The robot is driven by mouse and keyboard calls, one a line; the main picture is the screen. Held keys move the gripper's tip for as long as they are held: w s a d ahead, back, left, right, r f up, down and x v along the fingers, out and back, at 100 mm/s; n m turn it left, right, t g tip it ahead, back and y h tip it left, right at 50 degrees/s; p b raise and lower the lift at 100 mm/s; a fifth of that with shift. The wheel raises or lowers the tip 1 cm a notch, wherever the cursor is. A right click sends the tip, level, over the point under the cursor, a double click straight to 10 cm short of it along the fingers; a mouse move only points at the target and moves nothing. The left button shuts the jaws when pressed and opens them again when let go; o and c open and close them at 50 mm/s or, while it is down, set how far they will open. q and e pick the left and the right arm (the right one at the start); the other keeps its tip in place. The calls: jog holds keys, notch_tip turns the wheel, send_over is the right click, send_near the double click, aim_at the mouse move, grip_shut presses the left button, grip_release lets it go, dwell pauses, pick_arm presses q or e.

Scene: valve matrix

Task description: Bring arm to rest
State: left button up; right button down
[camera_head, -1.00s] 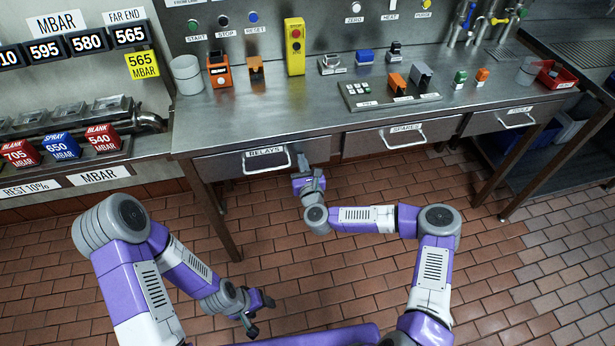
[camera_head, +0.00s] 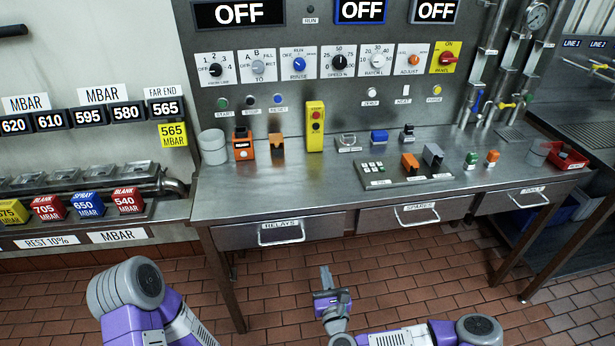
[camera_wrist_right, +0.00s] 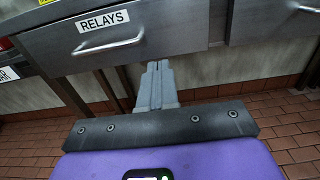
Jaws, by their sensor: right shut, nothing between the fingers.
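My right gripper (camera_head: 327,278) shows in the head view over the brick floor, in front of the bench and below its drawers. Its fingers are together with nothing between them. In the right wrist view the closed grey fingers (camera_wrist_right: 157,68) point toward the bench, just right of the RELAYS drawer handle (camera_wrist_right: 108,46) and apart from it. My left arm (camera_head: 128,288) shows at the lower left of the head view; its gripper is out of the picture.
The steel bench (camera_head: 300,190) carries switches, small boxes and a button plate (camera_head: 405,180). The RELAYS drawer (camera_head: 280,234) and SPARES drawer (camera_head: 417,213) are shut. A control panel with OFF displays stands behind. The brick floor (camera_head: 290,300) before the bench is clear.

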jog(key=shift+a, duration=0.1)
jog(key=s+a+f+n+g+y+p, duration=0.2)
jog(key=s+a+f+n+g+y, duration=0.55)
jog(key=n, duration=1.05)
pick_arm(q)
jog(key=shift+r+p, duration=0.9)
jog(key=shift+r, duration=1)
pick_arm(e)
jog(key=s+d+f+n+g+h, duration=0.2)
jog(key=s+d+f+n+g, duration=0.1)
jog(key=s+n, duration=0.4)
jog(key=s+d+f+n+g+h, duration=0.3)
jog(key=s+d+n+g, duration=0.3)
jog(key=s, duration=0.3)
jog(key=shift+d+f+n+g, duration=0.15)
jog(key=shift+f+n+g, duration=0.25)
jog(key=shift+n, duration=0.2)
jog(key=c, duration=1.8)
grip_release()
jog(key=shift+w, duration=0.1)
jog(key=shift+c, duration=0.2)
